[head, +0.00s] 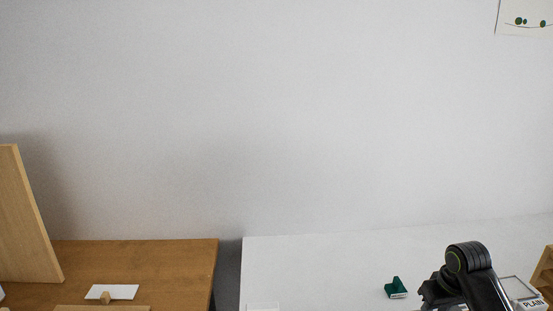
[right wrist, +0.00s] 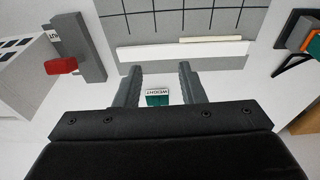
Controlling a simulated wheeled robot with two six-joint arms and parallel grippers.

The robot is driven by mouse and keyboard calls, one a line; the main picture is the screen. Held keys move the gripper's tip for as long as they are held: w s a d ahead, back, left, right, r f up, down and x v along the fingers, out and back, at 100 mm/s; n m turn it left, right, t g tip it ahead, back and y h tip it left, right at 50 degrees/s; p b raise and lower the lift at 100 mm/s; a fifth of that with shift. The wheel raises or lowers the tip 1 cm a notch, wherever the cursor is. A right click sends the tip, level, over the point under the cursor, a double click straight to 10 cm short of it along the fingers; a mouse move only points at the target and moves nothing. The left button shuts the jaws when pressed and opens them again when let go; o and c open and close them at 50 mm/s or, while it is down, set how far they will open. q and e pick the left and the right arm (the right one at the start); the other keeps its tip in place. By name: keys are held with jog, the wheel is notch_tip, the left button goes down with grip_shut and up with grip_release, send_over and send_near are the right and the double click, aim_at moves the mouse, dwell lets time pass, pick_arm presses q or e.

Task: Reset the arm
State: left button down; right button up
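My right arm (head: 470,275) shows at the lower right of the head view, above the white table. In the right wrist view my right gripper (right wrist: 160,72) has its two grey fingers spread wide apart. A small green block with a white label reading "WEIGHT" (right wrist: 157,98) shows between the fingers, with a gap on both sides. In the head view a green block (head: 396,289) stands on the white table (head: 310,270), left of my right arm. My left arm and gripper are not in view.
A brown wooden table (head: 150,253) stands at the left with an upright wooden board (head: 25,220) and a white card (head: 112,291). A box marked "PLAIN" (head: 520,293) sits by my right arm. A red piece (right wrist: 61,66) on a grey block shows in the wrist view.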

jog(key=s+a+f, duration=0.1)
jog(key=s+f, duration=0.3)
jog(key=f, duration=0.1)
jog(key=s+a+f, duration=0.1)
jog(key=s+f, duration=0.1)
jog(key=s, duration=0.1)
jog(key=shift+a+f, duration=0.3)
jog(key=shift+a, duration=0.05)
jog(key=s+a+f+m+t+h, duration=0.1)
jog(key=s+a+f, duration=0.1)
jog(key=s, duration=1.2)
jog(key=s+a+f+m+h, duration=0.1)
jog(key=s+a, duration=0.2)
jog(key=s, duration=1)
notch_tip(320, 180, down, 25)
jog(key=d+g, duration=0.1)
jog(key=d, duration=0.1)
jog(key=s+a+f+g+y, duration=0.1)
jog(key=s+f, duration=1.4)
jog(key=shift+a+f, duration=0.15)
jog(key=shift+a, duration=0.15)
